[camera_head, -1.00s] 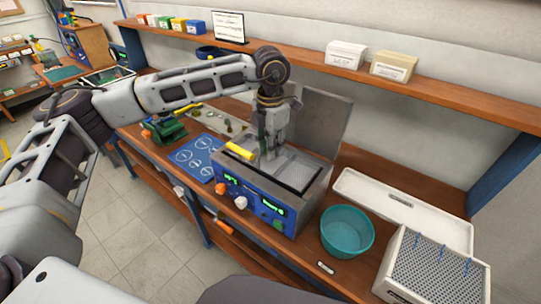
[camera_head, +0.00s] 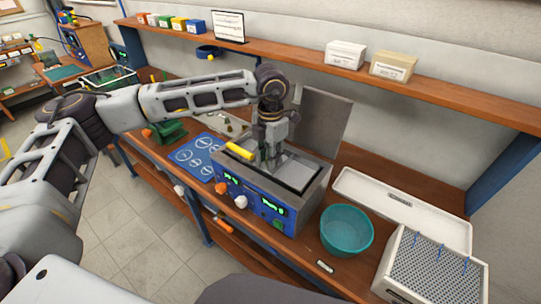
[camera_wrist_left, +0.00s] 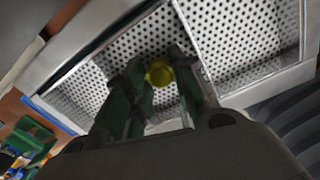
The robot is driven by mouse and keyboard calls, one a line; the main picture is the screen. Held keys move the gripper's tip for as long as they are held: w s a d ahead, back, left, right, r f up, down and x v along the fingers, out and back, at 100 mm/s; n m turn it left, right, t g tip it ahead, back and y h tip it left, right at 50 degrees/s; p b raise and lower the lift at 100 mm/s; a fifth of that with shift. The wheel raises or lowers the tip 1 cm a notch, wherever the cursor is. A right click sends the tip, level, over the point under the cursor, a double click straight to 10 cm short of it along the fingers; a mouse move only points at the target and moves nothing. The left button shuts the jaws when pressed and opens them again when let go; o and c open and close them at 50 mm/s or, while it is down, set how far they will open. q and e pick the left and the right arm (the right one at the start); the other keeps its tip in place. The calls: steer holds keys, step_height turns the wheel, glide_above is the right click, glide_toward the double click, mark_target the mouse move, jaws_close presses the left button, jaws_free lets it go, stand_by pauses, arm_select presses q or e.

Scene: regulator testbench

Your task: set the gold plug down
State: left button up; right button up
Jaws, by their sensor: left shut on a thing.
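The gold plug (camera_wrist_left: 159,73) shows in the left wrist view as a small yellow-gold round piece between the fingertips of my left gripper (camera_wrist_left: 160,78). The gripper is shut on it. Below it is the perforated metal basket (camera_wrist_left: 240,35). I cannot tell whether the plug touches the basket floor. In the head view my left gripper (camera_head: 268,163) points down into the open tank of the grey and blue bench unit (camera_head: 262,205). The plug is hidden there by the gripper. My right gripper is not in view.
A yellow handle (camera_head: 240,151) lies at the tank's front left rim. The raised grey lid (camera_head: 322,120) stands behind the tank. A teal bowl (camera_head: 346,232), a white tray (camera_head: 405,210) and a perforated box (camera_head: 430,270) stand to the right. A blue mat (camera_head: 195,157) lies left.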

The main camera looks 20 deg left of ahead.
arm_select(q)
steer(key=shift+f, duration=0.1)
steer(key=o, duration=0.7)
steer(key=shift+o, duration=0.2)
step_height(320, 180, up, 12)
steer(key=b, duration=0.1)
stand_by(0.6)
